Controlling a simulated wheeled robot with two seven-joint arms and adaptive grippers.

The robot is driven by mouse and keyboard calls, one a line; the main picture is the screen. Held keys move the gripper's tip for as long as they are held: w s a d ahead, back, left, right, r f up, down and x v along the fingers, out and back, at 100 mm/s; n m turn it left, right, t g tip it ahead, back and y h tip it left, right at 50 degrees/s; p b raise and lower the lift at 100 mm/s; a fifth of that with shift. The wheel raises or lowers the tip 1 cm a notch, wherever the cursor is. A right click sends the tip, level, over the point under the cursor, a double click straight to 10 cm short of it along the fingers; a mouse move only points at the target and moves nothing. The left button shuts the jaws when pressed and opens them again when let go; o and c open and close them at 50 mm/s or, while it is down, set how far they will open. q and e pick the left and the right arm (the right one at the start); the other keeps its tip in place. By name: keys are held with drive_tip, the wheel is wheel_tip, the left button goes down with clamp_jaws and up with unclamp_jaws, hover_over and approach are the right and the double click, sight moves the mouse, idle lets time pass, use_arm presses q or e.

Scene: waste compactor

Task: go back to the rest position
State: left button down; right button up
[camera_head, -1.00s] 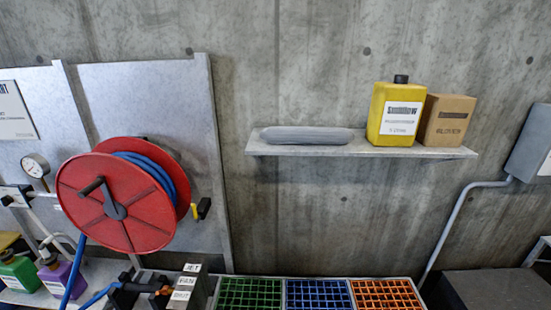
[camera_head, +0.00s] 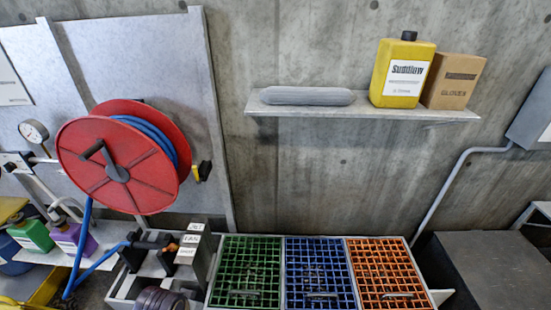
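Neither of my grippers shows in the head view, and no part of my arms can be made out for sure. The view holds a concrete wall, a red hose reel (camera_head: 84,176) with blue hose at the left, and a row of grated bins at the bottom. The bins have a green grate (camera_head: 246,268), a blue grate (camera_head: 318,268) and an orange grate (camera_head: 388,268). What my grippers hold, if anything, is hidden.
A wall shelf (camera_head: 400,114) carries a grey roll (camera_head: 307,96), a yellow canister (camera_head: 402,75) and a cardboard box (camera_head: 453,82). Green (camera_head: 32,235) and purple (camera_head: 73,239) bottles stand at lower left. A dark box (camera_head: 486,268) stands at lower right.

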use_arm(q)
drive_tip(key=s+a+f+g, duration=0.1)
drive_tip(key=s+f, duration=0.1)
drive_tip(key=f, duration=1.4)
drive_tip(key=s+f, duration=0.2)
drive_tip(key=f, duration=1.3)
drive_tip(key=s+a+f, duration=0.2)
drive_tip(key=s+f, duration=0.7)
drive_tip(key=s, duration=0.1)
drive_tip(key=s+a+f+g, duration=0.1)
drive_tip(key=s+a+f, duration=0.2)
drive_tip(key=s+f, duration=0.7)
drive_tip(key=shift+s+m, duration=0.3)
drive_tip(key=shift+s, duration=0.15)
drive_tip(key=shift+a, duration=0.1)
